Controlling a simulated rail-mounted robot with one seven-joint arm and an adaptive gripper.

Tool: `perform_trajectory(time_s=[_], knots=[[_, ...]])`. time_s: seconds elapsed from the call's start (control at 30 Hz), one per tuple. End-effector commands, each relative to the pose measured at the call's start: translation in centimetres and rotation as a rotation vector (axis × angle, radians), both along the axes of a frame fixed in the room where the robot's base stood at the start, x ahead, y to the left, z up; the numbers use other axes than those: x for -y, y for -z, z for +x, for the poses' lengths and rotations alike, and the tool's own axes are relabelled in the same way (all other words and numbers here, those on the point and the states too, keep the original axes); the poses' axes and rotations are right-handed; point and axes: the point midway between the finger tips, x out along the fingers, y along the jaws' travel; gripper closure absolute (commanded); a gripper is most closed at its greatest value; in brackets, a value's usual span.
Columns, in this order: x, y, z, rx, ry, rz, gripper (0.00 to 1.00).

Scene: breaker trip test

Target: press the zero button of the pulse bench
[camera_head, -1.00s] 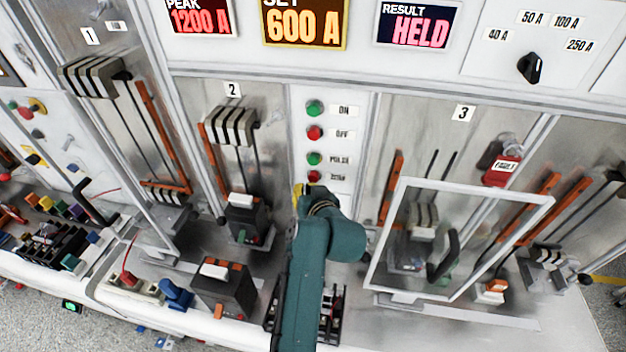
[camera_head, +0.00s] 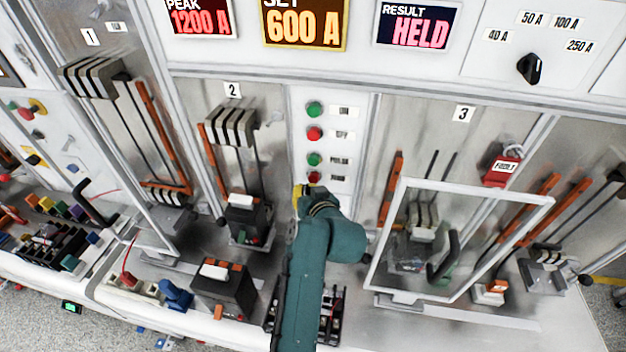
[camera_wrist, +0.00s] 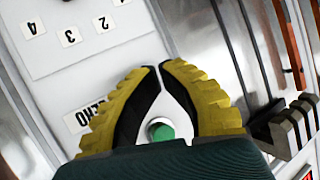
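The zero button (camera_head: 313,177) is the red lowest one in the button column of the white centre panel. In the head view it shows just above my gripper (camera_head: 303,190). In the wrist view my gripper (camera_wrist: 158,68) has its yellow fingers with dark inner pads brought together at the tips, with nothing seen held. The ZERO label (camera_wrist: 90,115) is upside down beside the left finger. A green button (camera_wrist: 161,130) shows between the fingers, nearer the wrist. The red button is not visible in the wrist view; I cannot tell whether the tips touch it.
Above it on the panel are the green pulse button (camera_head: 314,159), the red off button (camera_head: 314,133) and the green on button (camera_head: 314,108). A framed clear door (camera_head: 462,191) stands right of my arm. The bay 2 breaker (camera_head: 246,215) stands left. The result display (camera_head: 417,25) reads HELD.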

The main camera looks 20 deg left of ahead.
Motion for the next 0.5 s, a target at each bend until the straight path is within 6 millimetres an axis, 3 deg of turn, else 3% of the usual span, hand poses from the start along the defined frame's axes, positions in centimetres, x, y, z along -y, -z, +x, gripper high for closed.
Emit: perform_trajectory(time_s=[0.5], knots=[[-0.13, 0.02, 0.81, 0.000, 0.000, 0.000, 1.00]])
